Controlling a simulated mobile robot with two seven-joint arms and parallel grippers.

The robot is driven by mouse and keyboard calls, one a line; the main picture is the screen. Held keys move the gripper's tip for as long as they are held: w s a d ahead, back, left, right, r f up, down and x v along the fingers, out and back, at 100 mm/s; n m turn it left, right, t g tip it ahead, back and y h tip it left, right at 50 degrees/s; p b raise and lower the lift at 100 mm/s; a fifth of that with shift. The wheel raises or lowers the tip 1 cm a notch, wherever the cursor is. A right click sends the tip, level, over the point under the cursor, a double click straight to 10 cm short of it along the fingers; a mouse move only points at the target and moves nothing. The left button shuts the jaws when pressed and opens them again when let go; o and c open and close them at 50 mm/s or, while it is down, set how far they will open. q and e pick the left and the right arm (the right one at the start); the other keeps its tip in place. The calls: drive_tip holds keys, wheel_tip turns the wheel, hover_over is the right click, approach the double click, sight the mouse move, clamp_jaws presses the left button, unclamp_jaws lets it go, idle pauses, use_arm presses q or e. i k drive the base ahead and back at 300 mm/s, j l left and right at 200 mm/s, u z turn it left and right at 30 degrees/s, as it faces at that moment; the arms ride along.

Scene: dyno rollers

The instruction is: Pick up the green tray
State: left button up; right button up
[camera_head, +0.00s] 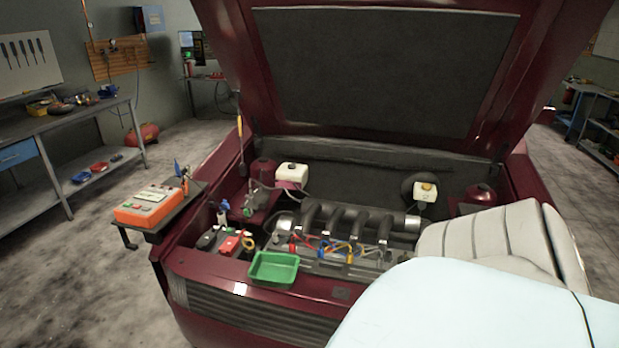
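The green tray (273,281) is a small shallow rectangular tray. It sits at the front edge of the open engine bay of a dark red car (230,276), left of the picture's middle. It looks upright and its visible inside looks empty. Neither of my grippers shows in the head view, so nothing of mine is seen touching the tray.
The engine (345,220) with coloured wires lies behind the tray, and a battery (226,243) is left of it. An orange device (148,206) rests on a side stand. A padded grey cover (480,243) and a smooth pale surface (450,310) fill the right. The raised hood (370,70) hangs above.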

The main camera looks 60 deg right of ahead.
sight(272, 270)
drive_tip(key=z, duration=1.7)
drive_tip(key=i+j+u, duration=0.1)
drive_tip(key=i+j, duration=1.05)
drive_tip(key=i, duration=0.3)
drive_tip(key=k+j+u, duration=0.05)
